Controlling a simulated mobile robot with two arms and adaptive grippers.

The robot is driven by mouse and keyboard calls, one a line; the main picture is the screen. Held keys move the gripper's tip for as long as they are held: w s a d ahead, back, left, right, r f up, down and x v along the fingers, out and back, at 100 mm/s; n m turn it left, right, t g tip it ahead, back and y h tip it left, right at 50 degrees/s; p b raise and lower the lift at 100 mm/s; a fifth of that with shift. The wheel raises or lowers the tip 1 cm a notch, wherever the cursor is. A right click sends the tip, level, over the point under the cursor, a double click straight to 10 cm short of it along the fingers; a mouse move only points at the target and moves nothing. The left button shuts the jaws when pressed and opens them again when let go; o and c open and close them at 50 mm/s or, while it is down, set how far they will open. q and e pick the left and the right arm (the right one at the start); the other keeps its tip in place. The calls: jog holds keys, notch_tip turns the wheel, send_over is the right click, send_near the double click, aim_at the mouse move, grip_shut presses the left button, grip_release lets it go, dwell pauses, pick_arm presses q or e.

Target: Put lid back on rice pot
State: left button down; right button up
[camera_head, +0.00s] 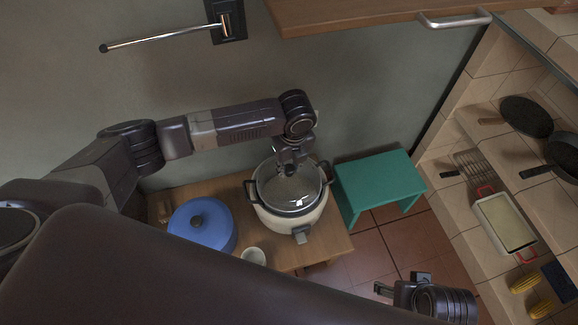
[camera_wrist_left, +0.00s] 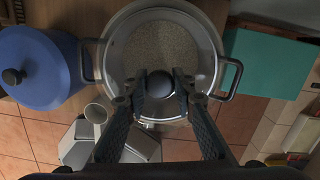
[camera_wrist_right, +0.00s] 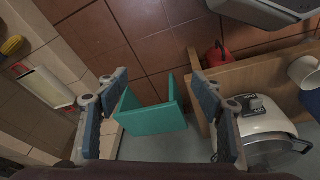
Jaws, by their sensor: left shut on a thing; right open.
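The white rice pot (camera_head: 297,228) with dark side handles stands on the small wooden table. The clear glass lid (camera_head: 288,205) with a metal rim is over its mouth, and I cannot tell whether it rests on the rim or hovers just above. My left gripper (camera_head: 290,168) comes from above and is shut on the lid's dark knob (camera_wrist_left: 160,84). Pale rice shows through the glass in the left wrist view. My right gripper (camera_wrist_right: 158,88) is open and empty, away from the pot, which shows at lower right in the right wrist view (camera_wrist_right: 262,125).
A blue lidded pot (camera_head: 203,226) and a white cup (camera_head: 253,256) stand left of the rice pot on the wooden table (camera_head: 333,240). A teal stool (camera_head: 378,180) is to the right. The tiled counter at far right holds pans, a baking dish (camera_head: 505,222) and corn.

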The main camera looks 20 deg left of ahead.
jog(key=shift+w+r, duration=0.1)
dwell(0.5)
jog(key=shift+f, duration=0.6)
pick_arm(q)
jog(key=shift+f, duration=0.1)
pick_arm(e)
jog(key=shift+f, duration=0.15)
pick_arm(q)
jog(key=shift+p, duration=0.3)
pick_arm(e)
jog(key=shift+a+f, duration=0.15)
jog(key=shift+f, duration=0.3)
jog(key=shift+f, duration=0.1)
